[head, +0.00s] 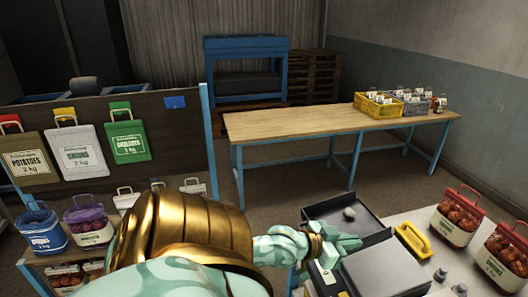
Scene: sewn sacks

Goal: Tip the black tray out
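The black tray (325,208) lies at the lower centre right, on the left end of the white worktop. A small grey rounded thing (349,213) lies in it. My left gripper (348,244) is at the near side of the tray, its fingers pointing right. It overlaps the tray's near edge in the picture. I cannot tell whether its fingers are open or closed on that edge. My gold and mint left arm hides the area to the left. My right gripper is out of view.
A grey flat-topped device (385,270) and a yellow-handled thing (413,242) stand close by. Filled red-topped sacks (456,214) stand on the worktop (420,215) at right. A wooden table (300,120) with crates (378,105) stands behind. Labelled sacks (76,150) hang on a board at left.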

